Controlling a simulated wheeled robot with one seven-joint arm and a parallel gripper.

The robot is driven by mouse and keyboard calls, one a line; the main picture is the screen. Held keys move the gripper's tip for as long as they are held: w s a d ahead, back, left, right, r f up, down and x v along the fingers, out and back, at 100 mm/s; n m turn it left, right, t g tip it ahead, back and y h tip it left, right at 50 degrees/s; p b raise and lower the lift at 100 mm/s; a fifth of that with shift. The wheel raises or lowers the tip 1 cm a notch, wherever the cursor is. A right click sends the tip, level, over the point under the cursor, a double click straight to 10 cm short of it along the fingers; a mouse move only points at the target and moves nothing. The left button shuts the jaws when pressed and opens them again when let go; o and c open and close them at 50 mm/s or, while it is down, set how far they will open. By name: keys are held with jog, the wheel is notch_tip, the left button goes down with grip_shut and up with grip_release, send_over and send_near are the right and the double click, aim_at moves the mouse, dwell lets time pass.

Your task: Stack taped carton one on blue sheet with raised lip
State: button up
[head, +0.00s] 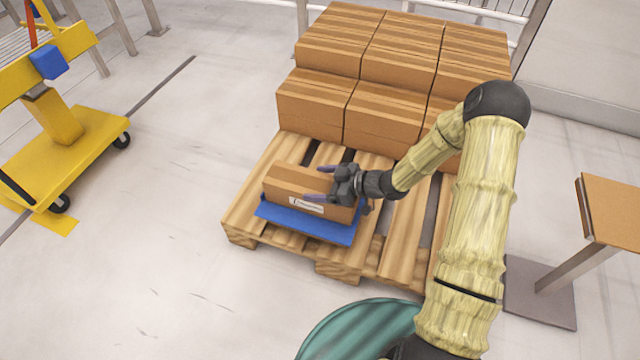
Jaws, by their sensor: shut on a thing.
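A taped brown carton (285,183) with a white label on its near side is at the front left of the pallet, over the blue sheet (322,228). The sheet's near edge and right corner show below the carton; the carton hides the rest. My gripper (325,184) reaches in from the right, shut on the carton near its right end, with one finger on the near side and one on the far side. Whether the carton rests fully on the sheet or hangs just above it cannot be told.
The wooden pallet (400,240) has bare slats in front and to the right. Several stacked cartons (385,65) fill its back. A yellow wheeled cart (70,135) stands at left, a brown-topped stand (612,210) at right. The floor at front left is clear.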

jog(key=o, duration=1.8)
jog(key=shift+f, duration=0.1)
jog(key=shift+c, duration=0.2)
jog(key=shift+d+r, duration=0.1)
jog(key=shift+r, duration=0.15)
jog(key=p+v, duration=0.6)
jog(key=v, duration=0.5)
jog(key=shift+s+d, duration=0.2)
jog(key=shift+d, duration=0.15)
